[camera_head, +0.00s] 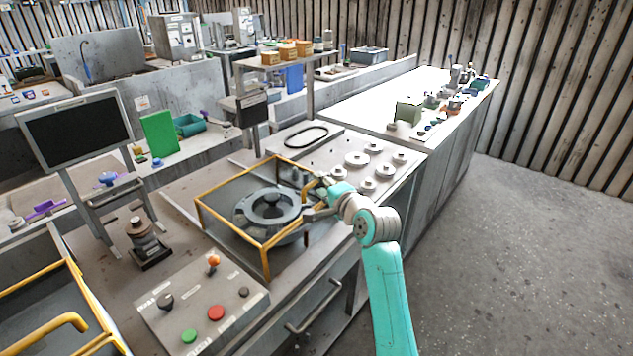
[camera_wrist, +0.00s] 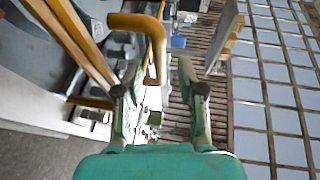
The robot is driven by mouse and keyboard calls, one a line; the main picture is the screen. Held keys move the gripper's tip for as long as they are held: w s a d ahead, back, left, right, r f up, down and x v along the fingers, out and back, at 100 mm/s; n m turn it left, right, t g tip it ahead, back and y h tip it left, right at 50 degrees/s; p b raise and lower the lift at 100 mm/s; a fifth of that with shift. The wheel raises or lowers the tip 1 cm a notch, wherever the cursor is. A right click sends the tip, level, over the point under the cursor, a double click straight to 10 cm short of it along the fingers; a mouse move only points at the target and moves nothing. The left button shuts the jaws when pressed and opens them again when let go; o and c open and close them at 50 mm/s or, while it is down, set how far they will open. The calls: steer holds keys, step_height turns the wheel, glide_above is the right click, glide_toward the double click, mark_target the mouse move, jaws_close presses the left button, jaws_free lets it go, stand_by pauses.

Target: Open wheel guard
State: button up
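The wheel guard is a yellow-edged frame with see-through panels (camera_head: 267,262). It stands down around the grey round wheel housing (camera_head: 270,207) on the bench in the head view. Its bent yellow handle (camera_wrist: 158,50) shows close up in the wrist view, with yellow frame bars to its left. My gripper (camera_head: 318,197) is at the guard's right side in the head view. In the wrist view my gripper (camera_wrist: 160,66) has its fingers apart, with the handle's lower part between the tips, nearer the left finger. I cannot tell whether they touch.
A control panel (camera_head: 180,310) with green and red buttons and an orange-topped lever lies in front. Another yellow-framed guard (camera_head: 85,290) is at lower left. Round metal parts (camera_head: 357,159) sit behind the gripper. A monitor (camera_head: 77,130) stands left. The floor at right is clear.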

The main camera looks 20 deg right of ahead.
mark_target(317, 182)
steer(key=shift+x, duration=1.7)
steer(key=shift+s, duration=0.1)
jaws_close()
